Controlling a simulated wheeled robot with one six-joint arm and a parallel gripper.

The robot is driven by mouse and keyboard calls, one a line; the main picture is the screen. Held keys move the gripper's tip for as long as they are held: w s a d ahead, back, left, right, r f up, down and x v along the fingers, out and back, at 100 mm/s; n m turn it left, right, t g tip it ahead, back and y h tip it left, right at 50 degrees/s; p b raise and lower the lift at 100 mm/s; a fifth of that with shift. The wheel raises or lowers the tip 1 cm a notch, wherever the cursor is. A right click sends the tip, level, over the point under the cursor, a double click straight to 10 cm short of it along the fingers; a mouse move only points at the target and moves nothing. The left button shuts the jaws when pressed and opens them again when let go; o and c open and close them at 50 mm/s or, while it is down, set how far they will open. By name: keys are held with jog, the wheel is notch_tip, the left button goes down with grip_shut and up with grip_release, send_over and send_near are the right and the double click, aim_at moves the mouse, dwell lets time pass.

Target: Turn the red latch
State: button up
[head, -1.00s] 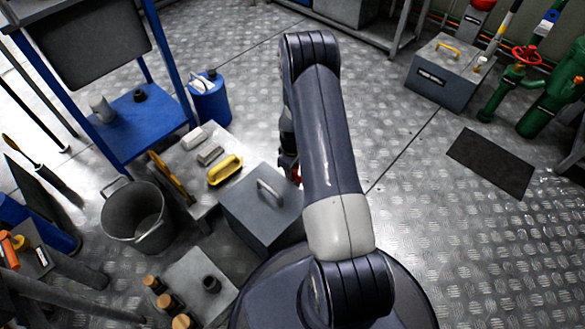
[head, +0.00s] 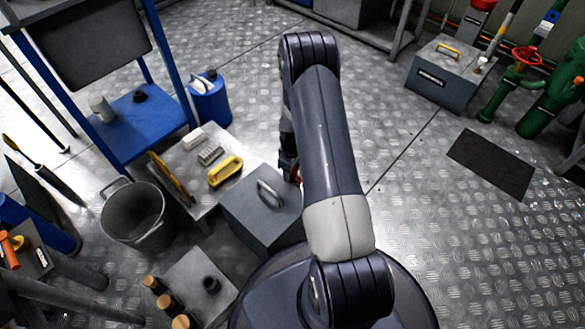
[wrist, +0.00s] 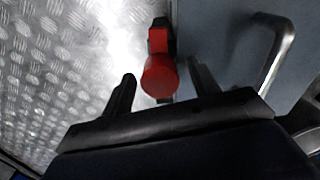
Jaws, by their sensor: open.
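The red latch (wrist: 160,75) shows in the wrist view on the edge of a grey box, with a broad rounded red end nearest me. My gripper (wrist: 161,69) is open, with one dark finger on each side of the latch. The right finger is close to the box wall and the left finger is over the floor. I cannot tell whether either finger touches the latch. In the head view the grey box (head: 248,217) stands left of my arm, and my arm hides most of the latch and the gripper.
The box has a metal handle (head: 270,193) on its lid, also in the wrist view at right. A grey bucket (head: 135,215) and blue shelf (head: 140,120) stand left. The floor right of my arm is mostly clear.

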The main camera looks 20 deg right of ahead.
notch_tip(320, 180, up, 11)
jog(key=p, duration=0.3)
jog(key=shift+p, duration=0.4)
jog(key=shift+f, duration=0.2)
notch_tip(320, 180, down, 11)
jog(key=b, duration=0.4)
jog(key=shift+r, duration=0.2)
